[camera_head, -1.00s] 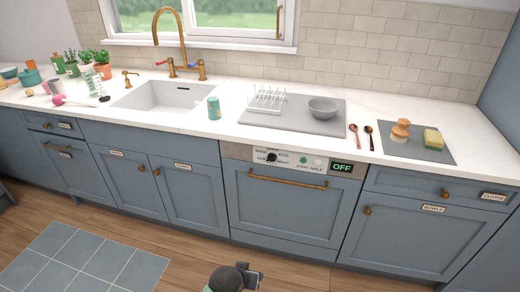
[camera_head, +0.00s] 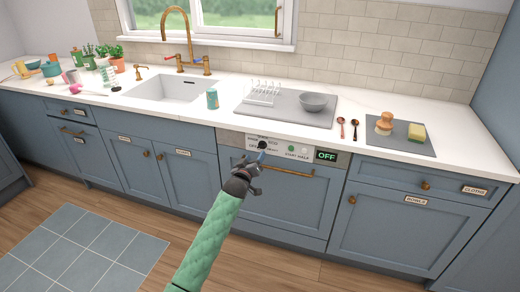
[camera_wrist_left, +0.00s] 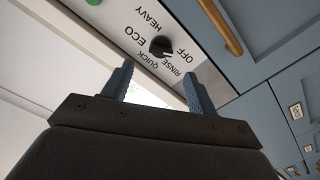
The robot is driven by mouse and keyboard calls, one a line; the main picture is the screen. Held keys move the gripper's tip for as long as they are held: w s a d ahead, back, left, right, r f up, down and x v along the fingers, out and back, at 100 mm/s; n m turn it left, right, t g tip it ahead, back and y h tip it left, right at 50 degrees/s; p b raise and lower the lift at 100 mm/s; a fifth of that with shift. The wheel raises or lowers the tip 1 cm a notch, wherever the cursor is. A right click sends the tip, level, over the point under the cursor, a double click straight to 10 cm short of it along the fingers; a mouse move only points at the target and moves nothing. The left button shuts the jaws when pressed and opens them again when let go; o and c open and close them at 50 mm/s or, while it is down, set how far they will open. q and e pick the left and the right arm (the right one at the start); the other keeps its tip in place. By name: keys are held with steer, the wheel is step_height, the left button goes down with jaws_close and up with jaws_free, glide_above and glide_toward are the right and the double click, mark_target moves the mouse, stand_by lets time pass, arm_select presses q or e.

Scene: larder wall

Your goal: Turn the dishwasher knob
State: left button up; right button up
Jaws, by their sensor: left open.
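The dishwasher (camera_head: 290,205) has a blue front and a steel control strip. Its small black knob (camera_head: 262,145) sits at the left of that strip. In the left wrist view the knob (camera_wrist_left: 160,46) is ringed by the words QUICK, RINSE, OFF, HEAVY and ECO, and its pale mark points toward OFF. The display (camera_head: 326,156) reads OFF. My left gripper (camera_head: 256,163) is open and empty in front of the strip, just below the knob in the head view. In the left wrist view the fingers (camera_wrist_left: 158,76) are apart, with the knob beyond their tips. My right gripper is out of view.
A brass handle bar (camera_head: 290,173) runs across the dishwasher door, close to my left gripper. Green and pale buttons (camera_head: 291,149) sit right of the knob.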

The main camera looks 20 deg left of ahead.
mark_target(260, 147)
arm_select(q)
steer(key=w+p, duration=0.1)
steer(key=w, duration=0.5)
steer(key=shift+w+r, duration=0.1)
steer(key=shift+w, duration=0.75)
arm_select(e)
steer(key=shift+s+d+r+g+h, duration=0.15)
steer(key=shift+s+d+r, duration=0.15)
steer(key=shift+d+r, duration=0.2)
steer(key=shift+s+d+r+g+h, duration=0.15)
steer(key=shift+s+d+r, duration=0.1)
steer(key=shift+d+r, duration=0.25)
arm_select(q)
steer(key=shift+d, duration=0.1)
steer(key=c, duration=1)
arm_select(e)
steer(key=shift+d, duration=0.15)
